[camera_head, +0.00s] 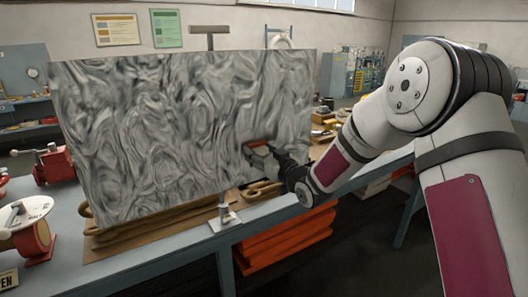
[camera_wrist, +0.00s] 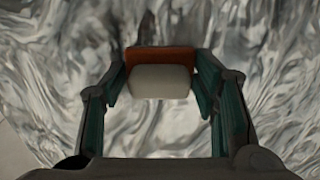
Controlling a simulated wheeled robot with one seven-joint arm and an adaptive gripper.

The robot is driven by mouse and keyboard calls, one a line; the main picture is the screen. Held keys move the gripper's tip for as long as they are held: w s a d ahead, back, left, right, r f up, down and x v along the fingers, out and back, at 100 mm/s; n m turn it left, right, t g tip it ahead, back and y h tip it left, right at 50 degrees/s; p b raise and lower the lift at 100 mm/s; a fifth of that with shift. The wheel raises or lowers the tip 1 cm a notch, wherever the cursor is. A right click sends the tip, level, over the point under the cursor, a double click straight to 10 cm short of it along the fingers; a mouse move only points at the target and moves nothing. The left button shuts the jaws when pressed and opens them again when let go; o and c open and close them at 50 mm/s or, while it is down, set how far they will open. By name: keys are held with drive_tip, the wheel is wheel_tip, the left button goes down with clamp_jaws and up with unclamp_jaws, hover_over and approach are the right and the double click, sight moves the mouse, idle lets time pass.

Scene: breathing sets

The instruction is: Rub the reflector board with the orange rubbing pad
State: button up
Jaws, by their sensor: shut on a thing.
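The reflector board (camera_head: 180,120) is a large upright panel with a grey and white swirled, shiny surface, standing on the workbench. It fills the background of the wrist view (camera_wrist: 60,60). My gripper (camera_head: 262,153) is at the board's lower right, in front of its face. In the wrist view my gripper (camera_wrist: 160,82) is shut on the rubbing pad (camera_wrist: 160,57), which shows an orange-brown edge and a pale, whitish block towards me. The pad's orange side faces the board. I cannot tell whether it touches the board.
The blue-grey workbench (camera_head: 170,252) carries a red vise (camera_head: 55,165) at left and a metal clamp (camera_head: 225,218) below the board. Brown coiled material (camera_head: 140,235) lies under the board. Orange crates (camera_head: 285,243) sit below the bench. Tools lie behind at right.

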sight(285, 134)
drive_tip(key=shift+s+a+r+p, duration=0.25)
drive_tip(key=shift+s+a+r, duration=0.2)
drive_tip(key=shift+a+r, duration=0.25)
drive_tip(key=shift+s+a+r+p, duration=0.25)
drive_tip(key=shift+s+a+r, duration=0.2)
drive_tip(key=shift+a+r, duration=0.25)
drive_tip(key=shift+w+d+f+b, duration=0.1)
drive_tip(key=shift+w+d+b, duration=0.1)
drive_tip(key=shift+w+d, duration=0.25)
drive_tip(key=shift+w+d+f+b, duration=0.1)
drive_tip(key=shift+w+d+b, duration=0.15)
drive_tip(key=shift+d, duration=0.45)
drive_tip(key=shift+w+d+f+b, duration=0.1)
drive_tip(key=shift+w+d+b, duration=0.05)
drive_tip(key=shift+w+d, duration=0.35)
drive_tip(key=shift+w+d+b, duration=0.7)
drive_tip(key=shift+w+d, duration=0.3)
drive_tip(key=shift+d, duration=0.5)
drive_tip(key=shift+w+d+b, duration=0.7)
drive_tip(key=shift+w+d, duration=0.35)
drive_tip(key=shift+d, duration=0.4)
drive_tip(key=shift+w+d+b, duration=0.7)
drive_tip(key=shift+w+d, duration=0.3)
drive_tip(key=shift+d, duration=0.5)
drive_tip(key=p+v, duration=0.3)
drive_tip(key=v, duration=0.3)
